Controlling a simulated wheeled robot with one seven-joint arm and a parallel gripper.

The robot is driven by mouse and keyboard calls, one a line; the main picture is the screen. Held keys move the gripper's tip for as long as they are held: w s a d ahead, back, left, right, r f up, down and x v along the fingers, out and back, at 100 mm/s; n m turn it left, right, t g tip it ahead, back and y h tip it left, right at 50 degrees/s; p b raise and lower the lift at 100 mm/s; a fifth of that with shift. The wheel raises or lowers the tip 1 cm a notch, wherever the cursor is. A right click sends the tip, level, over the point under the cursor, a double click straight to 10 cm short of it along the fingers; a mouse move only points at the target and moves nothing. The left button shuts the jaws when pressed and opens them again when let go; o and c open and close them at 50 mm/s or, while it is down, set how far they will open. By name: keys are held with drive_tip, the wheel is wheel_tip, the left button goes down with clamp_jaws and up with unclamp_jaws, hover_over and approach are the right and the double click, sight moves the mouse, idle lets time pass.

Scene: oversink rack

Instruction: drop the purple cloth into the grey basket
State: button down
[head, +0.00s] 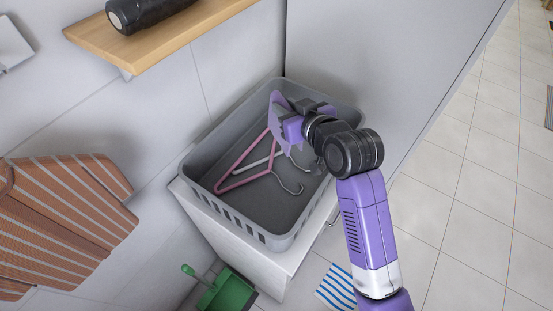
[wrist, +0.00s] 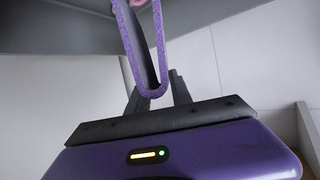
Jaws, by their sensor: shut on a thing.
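The grey basket (head: 238,222) stands on a white cabinet by the wall. My gripper (head: 290,128) is over the basket's back right part, inside its outline. It is shut on the purple cloth (head: 277,101), which hangs beside the fingers. In the wrist view the cloth (wrist: 150,82) shows as a folded loop between the dark fingers (wrist: 156,90). The fingertips are partly hidden by the cloth. I cannot tell whether the cloth touches the basket.
A pink hanger (head: 240,164) and a pale hanger (head: 284,185) lie in the basket. A wooden shelf (head: 150,45) with a black cylinder (head: 150,12) is above left. A striped brown cloth (head: 60,215) is at left. A green dustpan (head: 226,293) is below.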

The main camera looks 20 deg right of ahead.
drive_tip(key=c, duration=1.1)
unclamp_jaws()
drive_tip(key=shift+o, duration=0.2)
drive_tip(key=shift+s, duration=0.1)
drive_tip(key=b+v, duration=0.1)
drive_tip(key=v, duration=0.6)
drive_tip(key=shift+s+r, duration=0.2)
drive_tip(key=shift+s, duration=0.1)
